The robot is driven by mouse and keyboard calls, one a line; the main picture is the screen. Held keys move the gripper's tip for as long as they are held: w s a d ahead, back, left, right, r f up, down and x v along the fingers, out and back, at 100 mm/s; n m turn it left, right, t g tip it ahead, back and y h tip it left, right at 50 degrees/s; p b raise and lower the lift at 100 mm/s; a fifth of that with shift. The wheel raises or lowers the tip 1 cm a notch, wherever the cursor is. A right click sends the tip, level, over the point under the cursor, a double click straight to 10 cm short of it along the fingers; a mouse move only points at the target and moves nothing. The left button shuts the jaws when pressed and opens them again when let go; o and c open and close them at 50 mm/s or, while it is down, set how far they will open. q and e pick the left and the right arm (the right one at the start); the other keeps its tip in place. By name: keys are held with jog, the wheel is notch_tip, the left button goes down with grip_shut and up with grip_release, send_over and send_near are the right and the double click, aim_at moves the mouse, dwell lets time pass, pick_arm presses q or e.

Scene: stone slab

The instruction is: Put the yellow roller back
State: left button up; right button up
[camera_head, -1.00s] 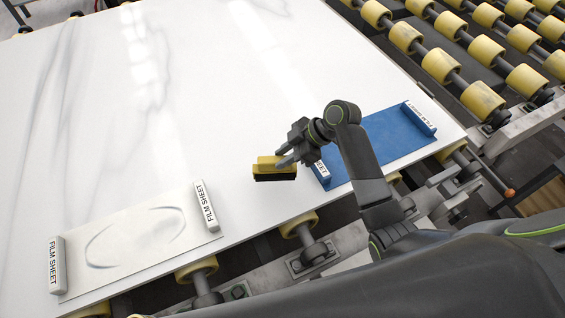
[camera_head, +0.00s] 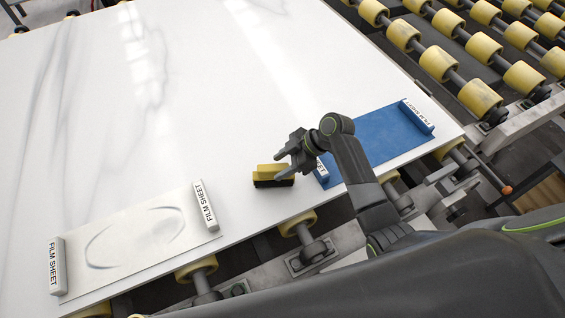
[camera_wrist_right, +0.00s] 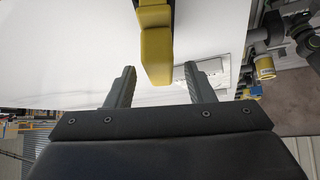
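The yellow roller (camera_head: 268,171), a yellow block-like tool with a dark underside, is at the white slab's near side, between the two film sheets. It appears to rest on the slab. My right gripper (camera_head: 283,166) is at its right end, fingers pointing left and down. In the right wrist view, the roller's yellow end (camera_wrist_right: 156,55) shows between the two fingertips of the right gripper (camera_wrist_right: 160,72). The fingers are spread, with a gap on both sides of the yellow part. My left gripper is not in view.
A pale film sheet (camera_head: 150,238) lies at the left. Slab rollers (camera_head: 440,65) line the back right. The slab's middle (camera_head: 170,110) is bare.

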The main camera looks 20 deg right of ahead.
jog(key=shift+r, duration=0.15)
jog(key=b+v, duration=0.2)
jog(key=v, duration=1)
jog(key=shift+b, duration=0.4)
